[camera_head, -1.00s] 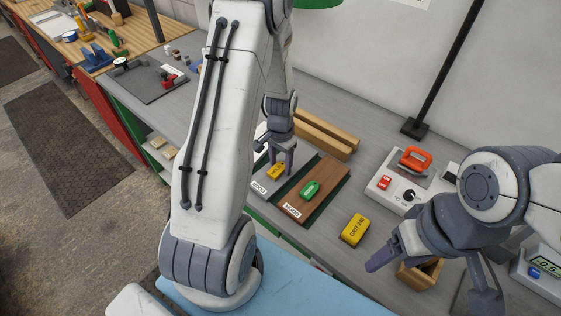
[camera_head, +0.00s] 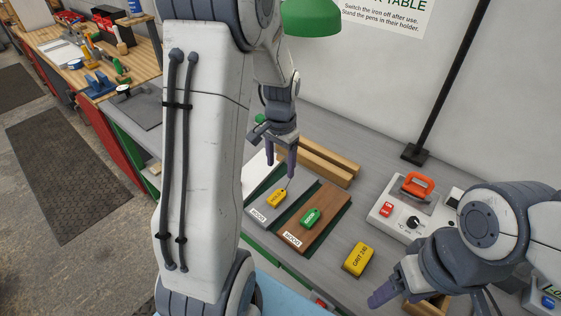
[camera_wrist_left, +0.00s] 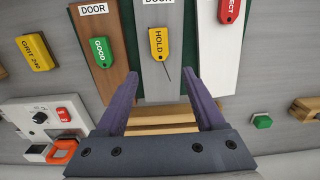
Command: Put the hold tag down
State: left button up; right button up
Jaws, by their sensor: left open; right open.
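The yellow HOLD tag (camera_head: 277,197) lies flat on the grey board (camera_head: 262,206). The tag also shows in the left wrist view (camera_wrist_left: 159,44), with its dark string trailing toward my fingers. My left gripper (camera_head: 279,160) is above the board's far end, open and empty, apart from the tag. In the left wrist view its two fingers (camera_wrist_left: 160,82) are spread, with the tag beyond and between them. My right gripper (camera_head: 384,294) is at the lower right, open, with nothing seen in it.
A brown board (camera_head: 328,205) with a green GOOD tag (camera_head: 310,217) lies beside the grey one. A white board (camera_wrist_left: 218,60) carries a red tag (camera_wrist_left: 229,10). Wooden bars (camera_head: 325,166) lie behind. The yellow GRIT 240 block (camera_head: 359,259) and an orange-handled iron (camera_head: 416,184) are to the right.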

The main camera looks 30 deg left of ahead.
pick_arm(q)
jog(key=s+d+r+m, duration=0.1)
jog(key=s+d+r, duration=0.15)
jog(key=d, duration=0.45)
jog(key=s+d+r+m, duration=0.1)
jog(key=s+d+r, duration=0.15)
jog(key=d, duration=0.45)
jog(key=s+d+r+m, duration=0.1)
jog(key=s+d, duration=0.4)
jog(key=s, duration=0.3)
jog(key=s+d+r+m+h, duration=0.1)
jog(key=s+d+m, duration=0.1)
jog(key=s+d, duration=0.3)
jog(key=s, duration=0.2)
jog(key=shift+s+r+m, duration=0.15)
jog(key=shift+s+m, duration=0.15)
jog(key=shift+s, duration=0.05)
